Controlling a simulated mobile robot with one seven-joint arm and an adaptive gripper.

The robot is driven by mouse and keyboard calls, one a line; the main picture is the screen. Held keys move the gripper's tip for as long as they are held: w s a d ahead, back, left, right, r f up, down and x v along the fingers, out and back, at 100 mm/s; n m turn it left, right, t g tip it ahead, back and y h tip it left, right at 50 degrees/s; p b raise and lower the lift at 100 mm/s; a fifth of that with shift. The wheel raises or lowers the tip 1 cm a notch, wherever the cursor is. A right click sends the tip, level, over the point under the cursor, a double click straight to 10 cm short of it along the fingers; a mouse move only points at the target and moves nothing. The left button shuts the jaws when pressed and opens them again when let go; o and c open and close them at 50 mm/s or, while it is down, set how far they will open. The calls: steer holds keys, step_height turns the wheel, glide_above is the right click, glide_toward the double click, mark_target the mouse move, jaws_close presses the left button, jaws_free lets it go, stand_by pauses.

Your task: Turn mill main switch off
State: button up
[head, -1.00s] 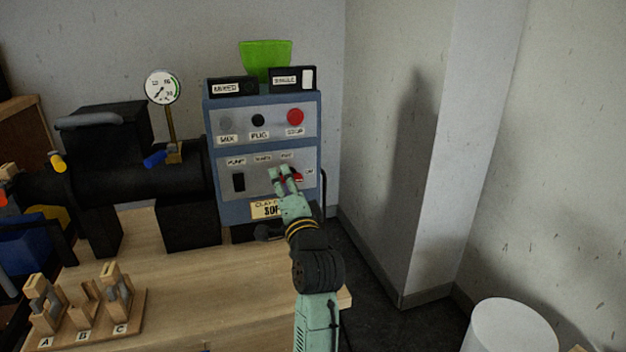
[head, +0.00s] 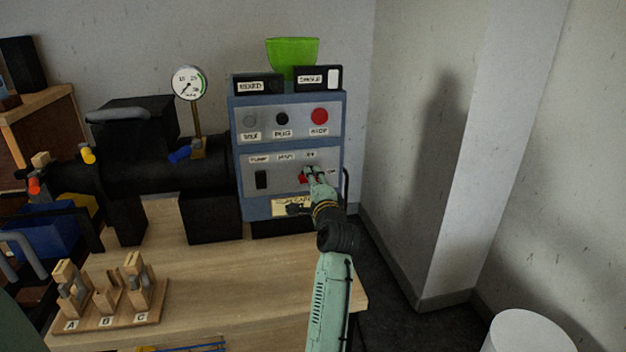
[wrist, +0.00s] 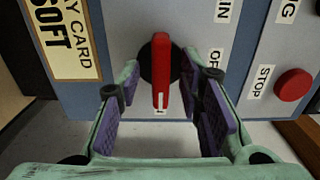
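The mill main switch is a red rotary handle (wrist: 161,72) on a dark round base, on the lower grey panel of the blue control box (head: 235,155). In the head view a small part of the red handle (head: 303,179) shows beside my gripper (head: 313,176), which hides the rest. In the wrist view the handle stands between the two purple-padded fingers of my gripper (wrist: 163,115). The fingers are apart, with a gap on each side of the handle. A label partly reading "OF" lies to the right of the handle in the wrist view.
A red stop button (head: 319,116) sits on the upper panel. A pressure gauge (head: 188,83) and a wooden A-B-C rack (head: 110,318) stand to the left. A white cylinder (head: 530,333) is at lower right.

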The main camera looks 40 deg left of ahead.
steer(key=shift+a, duration=0.1)
steer(key=shift+c, duration=0.3)
jaws_close()
